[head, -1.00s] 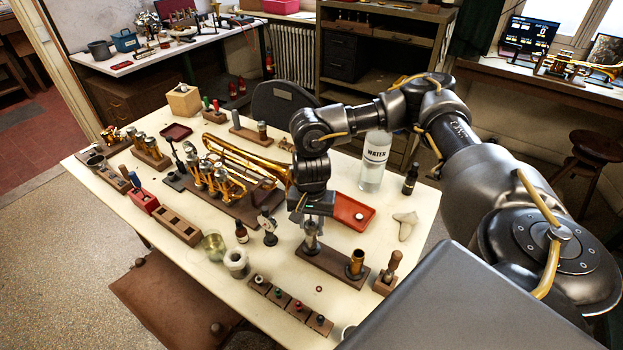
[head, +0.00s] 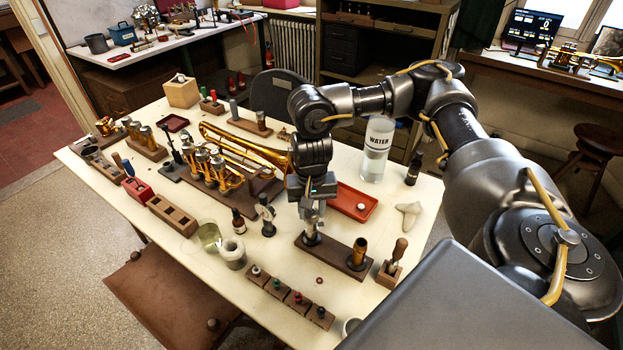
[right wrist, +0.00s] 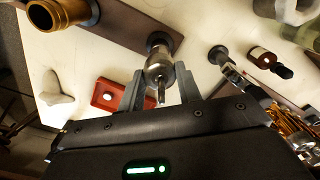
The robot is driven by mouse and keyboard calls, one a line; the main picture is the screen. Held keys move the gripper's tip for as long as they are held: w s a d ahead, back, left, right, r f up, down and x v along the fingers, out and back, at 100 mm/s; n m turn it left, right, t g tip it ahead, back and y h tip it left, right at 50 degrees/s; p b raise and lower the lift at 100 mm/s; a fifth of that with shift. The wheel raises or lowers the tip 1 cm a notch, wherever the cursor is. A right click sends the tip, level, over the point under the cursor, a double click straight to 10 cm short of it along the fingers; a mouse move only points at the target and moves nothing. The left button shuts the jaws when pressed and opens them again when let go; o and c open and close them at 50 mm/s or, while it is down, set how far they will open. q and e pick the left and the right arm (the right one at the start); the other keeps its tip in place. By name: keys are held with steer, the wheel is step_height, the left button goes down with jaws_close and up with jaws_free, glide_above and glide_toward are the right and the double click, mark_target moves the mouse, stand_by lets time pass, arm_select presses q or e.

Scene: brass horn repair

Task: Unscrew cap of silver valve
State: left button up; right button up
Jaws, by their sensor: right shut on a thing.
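The silver valve (head: 311,236) stands upright at the left end of a dark wooden stand (head: 337,257) near the table's front right. My right gripper (head: 313,208) comes down over it from above, shut on the valve's cap at the top. In the right wrist view, the two fingers (right wrist: 159,92) flank the silver valve (right wrist: 159,66), with a thin stem showing between them. The fingers partly hide the cap, and I cannot tell whether it has come loose from the body. My left gripper is not in view.
A brass cylinder (head: 358,252) stands on the stand's right end. A red tray (head: 352,201) lies behind. A dropper bottle (head: 238,221) and a white jar (head: 232,253) stand to the left, and a wood-handled tool in a block (head: 392,266) to the right.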

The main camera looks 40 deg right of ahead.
stand_by(0.3)
steer(key=o, duration=1.1)
steer(key=shift+o, duration=0.2)
step_height(320, 180, up, 11)
steer(key=shift+f+p, duration=0.1)
steer(key=shift+p, duration=0.3)
